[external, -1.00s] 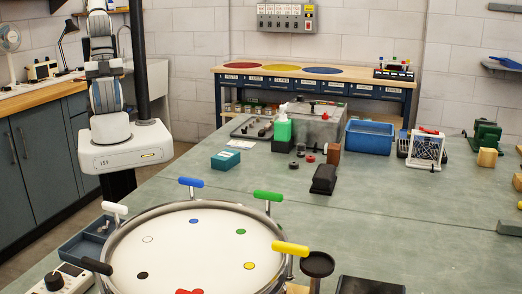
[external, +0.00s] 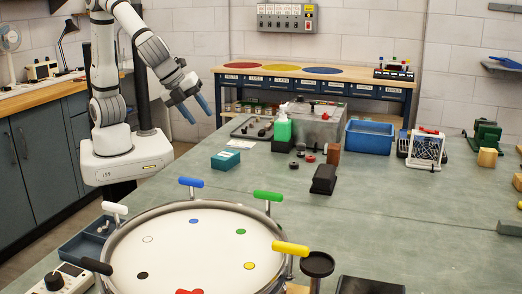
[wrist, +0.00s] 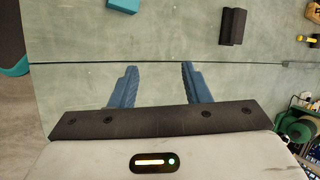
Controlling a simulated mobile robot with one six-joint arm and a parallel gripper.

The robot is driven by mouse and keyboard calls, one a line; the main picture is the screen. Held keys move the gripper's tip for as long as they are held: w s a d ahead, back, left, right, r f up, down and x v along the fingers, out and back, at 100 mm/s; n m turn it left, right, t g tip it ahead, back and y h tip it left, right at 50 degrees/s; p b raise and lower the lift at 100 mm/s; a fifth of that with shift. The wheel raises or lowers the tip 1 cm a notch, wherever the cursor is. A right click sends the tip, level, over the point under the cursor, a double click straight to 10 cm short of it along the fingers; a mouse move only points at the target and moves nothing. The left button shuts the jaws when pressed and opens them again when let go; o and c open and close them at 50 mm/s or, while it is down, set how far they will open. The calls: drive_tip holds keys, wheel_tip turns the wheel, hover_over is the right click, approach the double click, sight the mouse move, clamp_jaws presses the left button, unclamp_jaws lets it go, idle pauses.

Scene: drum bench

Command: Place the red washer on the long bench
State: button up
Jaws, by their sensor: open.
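The red washer (external: 310,158) looks like a small red disc lying flat on the large grey-green bench top (external: 400,215), among small dark round parts. My gripper (external: 197,112) is raised at the left, in the air well to the left of the red washer. Its blue fingers are spread apart with nothing between them. In the wrist view the fingers (wrist: 157,82) also stand apart and empty above a grey-green surface; I cannot make out the red washer there. A wood-topped bench (external: 350,80) with red, yellow and blue discs stands along the back wall.
A blue bin (external: 369,137) is behind to the right. A round drum (external: 195,250) with coloured handles fills the front. The bench's right middle is clear.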

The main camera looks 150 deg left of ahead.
drive_tip(key=w+a+f+m+g+y+b, duration=0.15)
drive_tip(key=a+f, duration=0.25)
drive_tip(key=a, duration=0.4)
drive_tip(key=w+a+f+m+y+b, duration=0.1)
drive_tip(key=w+a+f+m, duration=0.15)
drive_tip(key=a, duration=0.55)
drive_tip(key=m+g+y+b, duration=0.2)
drive_tip(key=m, duration=0.3)
approach(310, 156)
drive_tip(key=shift+t+x, duration=0.25)
drive_tip(key=shift+x, duration=0.95)
drive_tip(key=p+x, duration=0.1)
drive_tip(key=x, duration=0.4)
drive_tip(key=shift+a+f, duration=0.2)
drive_tip(key=shift+a, duration=0.05)
drive_tip(key=shift+s, duration=0.1)
drive_tip(key=shift+c, duration=0.4)
drive_tip(key=c, duration=0.7)
wheel_tip(310, 156, up, 10)
drive_tip(key=shift+r, duration=0.1)
drive_tip(key=shift+c, duration=0.4)
